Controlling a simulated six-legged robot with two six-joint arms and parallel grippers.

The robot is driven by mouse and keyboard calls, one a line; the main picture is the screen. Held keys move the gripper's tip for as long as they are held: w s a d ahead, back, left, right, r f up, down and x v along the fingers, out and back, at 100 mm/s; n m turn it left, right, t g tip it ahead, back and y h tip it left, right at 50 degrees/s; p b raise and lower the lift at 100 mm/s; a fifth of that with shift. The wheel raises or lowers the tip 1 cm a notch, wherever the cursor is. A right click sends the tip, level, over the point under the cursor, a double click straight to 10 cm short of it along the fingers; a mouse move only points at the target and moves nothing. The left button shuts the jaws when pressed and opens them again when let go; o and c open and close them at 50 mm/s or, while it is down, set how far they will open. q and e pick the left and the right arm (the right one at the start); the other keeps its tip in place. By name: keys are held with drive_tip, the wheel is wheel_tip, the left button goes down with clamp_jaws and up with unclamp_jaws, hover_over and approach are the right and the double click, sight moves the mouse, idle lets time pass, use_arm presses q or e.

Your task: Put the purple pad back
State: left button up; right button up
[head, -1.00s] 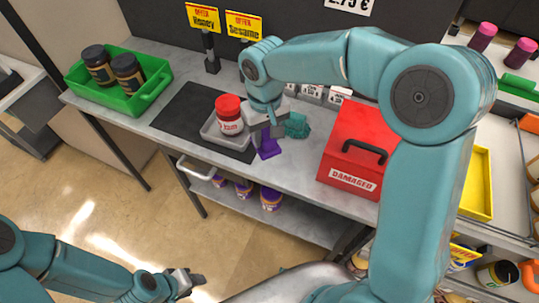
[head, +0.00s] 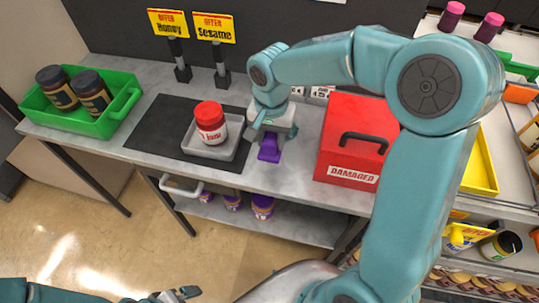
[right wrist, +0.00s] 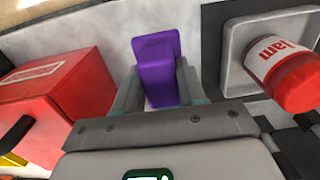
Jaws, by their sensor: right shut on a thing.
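The purple pad (head: 269,152) is a small purple block at the grey counter, between the grey tray and the red box. My right gripper (head: 268,138) is shut on it from above. In the right wrist view the purple pad (right wrist: 157,70) stands between the two fingers, its far end sticking out past them. I cannot tell whether it touches the counter. My left gripper (head: 178,294) is low at the bottom edge of the head view, away from the counter; its jaw gap is not clear.
A red-lidded jam jar (head: 210,122) stands in a grey tray (head: 228,150) on a black mat (head: 160,125). A red "DAMAGED" box (head: 345,150) stands to the right. A green crate (head: 112,118) with two dark jars is at left. Purple jars (head: 262,207) sit on the lower shelf.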

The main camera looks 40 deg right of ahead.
wheel_tip(320, 180, down, 7)
drive_tip(key=shift+f, duration=0.1)
drive_tip(key=shift+w+a+f, duration=0.1)
idle(0.3)
drive_tip(key=shift+f, duration=0.15)
drive_tip(key=o, duration=1)
